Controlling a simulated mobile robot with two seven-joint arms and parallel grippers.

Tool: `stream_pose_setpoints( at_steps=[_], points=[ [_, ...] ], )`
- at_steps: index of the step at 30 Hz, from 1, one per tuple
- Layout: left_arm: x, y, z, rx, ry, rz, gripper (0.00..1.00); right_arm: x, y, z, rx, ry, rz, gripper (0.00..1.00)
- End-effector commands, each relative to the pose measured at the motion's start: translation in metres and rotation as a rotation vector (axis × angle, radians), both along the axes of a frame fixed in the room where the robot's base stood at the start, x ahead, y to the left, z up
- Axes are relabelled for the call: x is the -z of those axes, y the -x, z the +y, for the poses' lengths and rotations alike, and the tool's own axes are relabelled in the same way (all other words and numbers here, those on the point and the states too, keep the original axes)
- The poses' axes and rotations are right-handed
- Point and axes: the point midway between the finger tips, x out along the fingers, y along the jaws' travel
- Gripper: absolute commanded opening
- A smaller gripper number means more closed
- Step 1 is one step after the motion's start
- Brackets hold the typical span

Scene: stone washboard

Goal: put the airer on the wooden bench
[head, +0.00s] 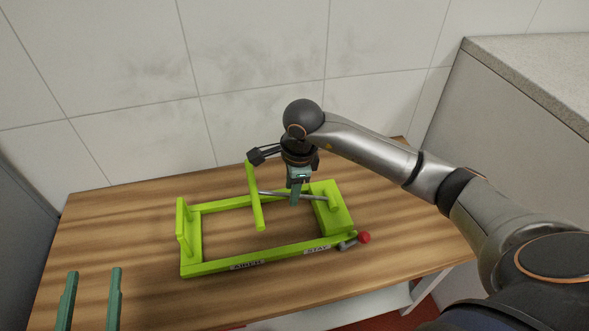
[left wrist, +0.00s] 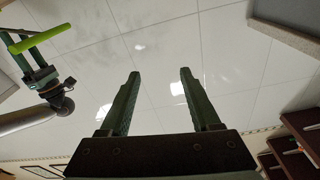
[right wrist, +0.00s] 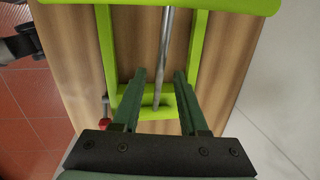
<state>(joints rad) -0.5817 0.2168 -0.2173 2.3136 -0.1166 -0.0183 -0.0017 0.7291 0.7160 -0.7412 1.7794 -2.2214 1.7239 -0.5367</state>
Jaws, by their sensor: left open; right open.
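A lime-green rectangular frame (head: 215,266), which I take to be the airer, lies on the wooden bench (head: 400,245). It has an upright plate at its left end, a crossbar, a grey metal rod (head: 275,194) and a red knob (head: 364,237). My right gripper (head: 296,198) points down over the frame's right half, open. In the right wrist view the rod (right wrist: 163,60) runs between its fingers (right wrist: 160,75); contact cannot be told. My left gripper (head: 94,272) is open and empty at the lower left. A green bar of the frame (left wrist: 40,39) shows in the left wrist view.
A tiled wall (head: 260,70) stands behind the bench. A grey counter (head: 530,105) rises at the right, and a dark grey panel (head: 20,220) stands at the left. Bare wood lies around the frame. Red floor tiles (right wrist: 35,110) show beside the bench.

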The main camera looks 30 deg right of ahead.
Motion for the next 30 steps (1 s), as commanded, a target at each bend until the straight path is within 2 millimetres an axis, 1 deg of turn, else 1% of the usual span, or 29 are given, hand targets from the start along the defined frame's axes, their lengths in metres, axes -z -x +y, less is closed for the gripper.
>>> stream_pose_setpoints(
  at_steps=[1, 6, 9, 12, 17, 30],
  points=[
    [0.011, 0.0, 0.001, -0.007, 0.001, 0.053, 0.64, -0.013, 0.001, -0.001, 0.0, 0.001, -0.003, 0.43],
    [0.047, 0.002, 0.002, -0.023, 0.001, 0.2, 0.64, -0.04, 0.005, -0.001, 0.001, 0.001, -0.003, 0.43],
    [0.062, 0.005, 0.003, -0.028, 0.0, 0.261, 0.64, -0.052, 0.007, -0.001, 0.0, 0.001, -0.002, 0.43],
    [0.072, 0.007, 0.003, -0.032, -0.001, 0.301, 0.64, -0.059, 0.008, -0.001, 0.0, 0.0, 0.0, 0.43],
    [0.079, 0.009, 0.003, -0.035, -0.001, 0.326, 0.64, -0.063, 0.009, -0.001, 0.001, 0.0, 0.0, 0.43],
    [0.079, 0.009, 0.003, -0.034, -0.002, 0.324, 0.64, -0.063, 0.009, -0.001, 0.001, 0.0, 0.0, 0.43]
  ],
)
